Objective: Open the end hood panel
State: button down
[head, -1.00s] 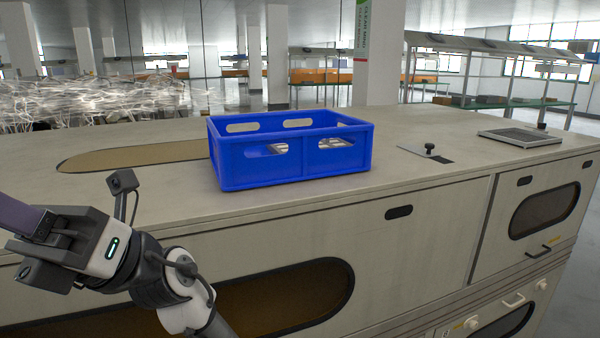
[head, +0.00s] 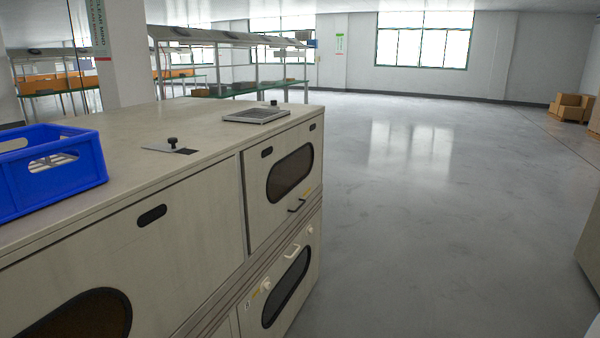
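The end hood panel (head: 283,180) is the short upper front panel at the right end of the long beige cabinet. It has a dark rounded window (head: 290,174), a small dark oval slot at its upper left and a black bar handle (head: 297,205) near its lower edge. It looks closed, flush with the cabinet front. My gripper is not in view.
A blue crate (head: 60,165) and a vented plate (head: 256,115) stand on the cabinet top (head: 110,125). Below the panel is a lower door (head: 290,283) with a light handle. Open grey floor (head: 430,220) lies to the right. Cardboard boxes (head: 568,107) sit far right.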

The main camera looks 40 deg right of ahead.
aim_at(264, 215)
jog(key=z, duration=1)
